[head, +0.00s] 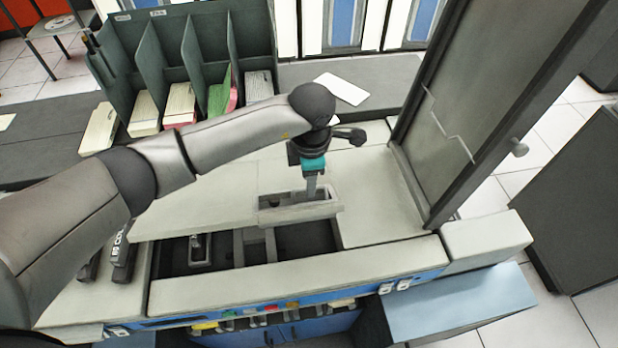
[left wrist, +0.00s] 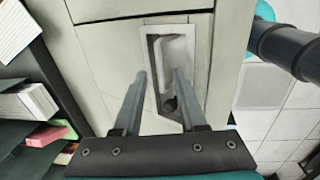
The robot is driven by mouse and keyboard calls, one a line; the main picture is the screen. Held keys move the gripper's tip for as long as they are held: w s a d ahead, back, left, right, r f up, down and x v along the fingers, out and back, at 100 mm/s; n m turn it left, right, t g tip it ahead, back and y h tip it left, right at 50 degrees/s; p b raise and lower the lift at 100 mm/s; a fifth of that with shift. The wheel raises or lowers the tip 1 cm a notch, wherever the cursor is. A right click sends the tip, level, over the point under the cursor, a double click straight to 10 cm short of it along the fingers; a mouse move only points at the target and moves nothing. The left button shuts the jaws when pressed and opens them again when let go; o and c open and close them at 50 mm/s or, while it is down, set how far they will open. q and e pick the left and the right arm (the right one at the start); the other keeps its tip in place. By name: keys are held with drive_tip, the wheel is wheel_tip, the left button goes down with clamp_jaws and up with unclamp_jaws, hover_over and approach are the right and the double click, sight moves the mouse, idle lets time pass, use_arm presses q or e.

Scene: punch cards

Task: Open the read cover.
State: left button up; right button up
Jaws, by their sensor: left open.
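The pale card machine (head: 205,285) fills the middle of the head view, with a pale top deck (head: 380,205). My left gripper (head: 311,196) points down at a small rectangular recess (head: 268,203) in the deck. In the left wrist view the open left gripper (left wrist: 160,75) has nothing held between its fingers, and the recess (left wrist: 172,62) lies below, close to the right finger. I cannot tell whether the fingertips touch it. A tall dark-framed panel (head: 460,110) stands raised at the right of the deck. I cannot tell which part is the read cover. My right gripper is not in view.
A green divided rack (head: 205,45) with card stacks stands behind the machine, at the left. A white card (head: 342,88) lies on the dark counter. An open dark well (head: 305,238) lies in front of the recess. A dark cabinet (head: 580,190) stands at the right.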

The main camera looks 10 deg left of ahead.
use_arm(q)
drive_tip(key=shift+f, duration=0.55)
clamp_jaws()
idle(1.1)
